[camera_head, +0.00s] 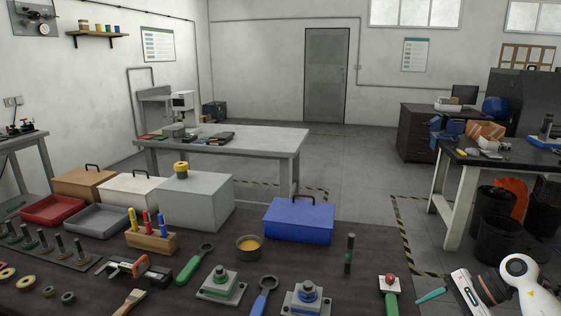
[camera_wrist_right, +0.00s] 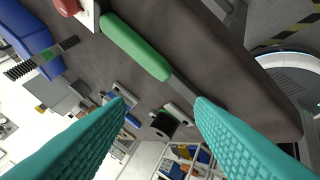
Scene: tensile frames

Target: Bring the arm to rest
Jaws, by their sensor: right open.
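My right gripper (camera_head: 452,293) is at the lower right of the head view, over the right end of the dark workbench. Its two teal fingers fill the lower part of the wrist view, spread wide apart with nothing held between them (camera_wrist_right: 160,104). A green-handled tool (camera_wrist_right: 135,47) lies on the bench beyond the fingertips, apart from them as far as I can tell. Its green handle also shows in the head view (camera_head: 391,302), just left of the gripper. My left gripper is not in view.
The workbench holds a white block with a red knob (camera_head: 388,283), a threaded rod with a green band (camera_head: 349,255), a blue box (camera_head: 300,220), a tin (camera_head: 249,248), two blocks with blue (camera_head: 308,295) and green (camera_head: 221,283) parts, and a grey box (camera_head: 205,205). Open floor lies beyond.

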